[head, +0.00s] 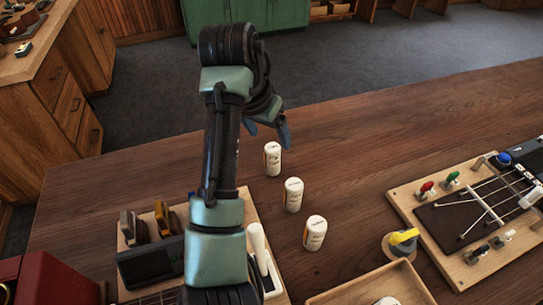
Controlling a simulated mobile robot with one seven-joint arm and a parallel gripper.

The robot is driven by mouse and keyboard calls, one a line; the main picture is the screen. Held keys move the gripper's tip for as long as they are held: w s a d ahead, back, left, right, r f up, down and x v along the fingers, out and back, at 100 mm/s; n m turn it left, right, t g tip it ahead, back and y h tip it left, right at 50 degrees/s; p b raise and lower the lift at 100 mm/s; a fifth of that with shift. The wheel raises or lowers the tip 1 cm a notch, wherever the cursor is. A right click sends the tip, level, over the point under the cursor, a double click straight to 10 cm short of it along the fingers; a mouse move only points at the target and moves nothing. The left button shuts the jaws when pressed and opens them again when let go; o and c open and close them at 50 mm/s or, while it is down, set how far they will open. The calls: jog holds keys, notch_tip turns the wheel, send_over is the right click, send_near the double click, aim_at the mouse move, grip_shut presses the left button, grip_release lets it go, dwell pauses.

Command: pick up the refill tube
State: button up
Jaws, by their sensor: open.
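My arm hides part of the table to the left.
A wooden board with strings and coloured pegs (425,200) lies at right, with a yellow-topped round item (400,242) beside it. A shallow wooden tray (425,288) is at the front edge. A wooden organiser (125,237) and white handle (258,238) are at left. The table's far middle is clear.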

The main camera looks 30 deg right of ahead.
aim_at(272, 149)
jog(key=shift+x, duration=1)
jog(key=shift+a+p+x, duration=0.15)
jog(key=shift+p+x, duration=0.05)
jog(key=shift+x, duration=1.2)
jog(key=shift+a+p+x, duration=0.15)
jog(key=shift+p+x, duration=0.05)
jog(key=shift+x, duration=1.15)
jog(key=shift+f, duration=0.1)
jog(key=shift+c, duration=0.2)
grip_shut()
